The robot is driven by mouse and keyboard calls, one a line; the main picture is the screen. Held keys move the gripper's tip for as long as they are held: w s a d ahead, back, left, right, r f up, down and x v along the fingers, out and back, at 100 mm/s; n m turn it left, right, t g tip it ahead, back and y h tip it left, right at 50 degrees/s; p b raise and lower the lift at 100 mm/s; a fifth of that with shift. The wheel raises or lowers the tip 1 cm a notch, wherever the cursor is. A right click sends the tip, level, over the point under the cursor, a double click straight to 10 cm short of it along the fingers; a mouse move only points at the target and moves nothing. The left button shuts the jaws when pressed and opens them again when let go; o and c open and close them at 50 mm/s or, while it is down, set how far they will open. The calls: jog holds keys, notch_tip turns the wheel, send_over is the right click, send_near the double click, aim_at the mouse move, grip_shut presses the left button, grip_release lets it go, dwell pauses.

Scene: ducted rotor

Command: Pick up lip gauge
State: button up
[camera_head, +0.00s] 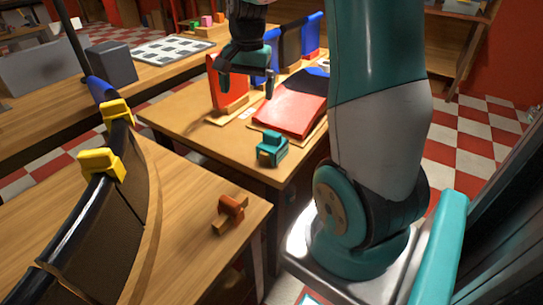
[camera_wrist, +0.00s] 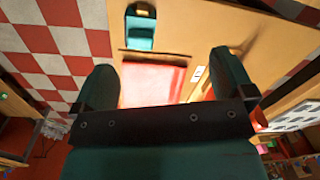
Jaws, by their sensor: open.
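No label shows which thing is the lip gauge. Two small tools are candidates: a teal block-shaped one (camera_head: 271,148) on the near corner of the middle table, and an orange-brown one (camera_head: 230,212) on the near left table. A teal piece with a yellow spot (camera_wrist: 140,28), likely the same teal tool, shows at the top of the wrist view. My gripper (camera_head: 248,82) is open and empty above the middle table, beyond the teal tool and near an upright red panel (camera_head: 222,82). In the wrist view my gripper's two fingers (camera_wrist: 166,82) are wide apart, with red below.
A sloped red panel (camera_head: 290,105) lies on the middle table (camera_head: 180,120). Dark and blue upright pieces (camera_head: 300,40) stand behind. A large curved black duct segment with yellow clamps (camera_head: 100,165) fills the left table. A grey box (camera_head: 110,62) and checkered board (camera_head: 172,50) are farther back.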

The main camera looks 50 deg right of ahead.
jog(key=s+d+f+m, duration=0.2)
jog(key=d+f+m, duration=0.2)
jog(key=d, duration=0.4)
jog(key=b, duration=0.1)
send_near(273, 143)
jog(key=f, duration=0.1)
jog(key=w+f, duration=0.1)
jog(key=f, duration=0.1)
jog(key=d+f, duration=0.1)
jog(key=f, duration=0.1)
jog(key=shift+w+d+f, duration=0.15)
jog(key=shift+w, duration=0.15)
jog(key=shift+s+f, duration=0.15)
jog(key=shift+f, duration=2.95)
jog(key=shift+c, duration=0.2)
jog(key=c, duration=1)
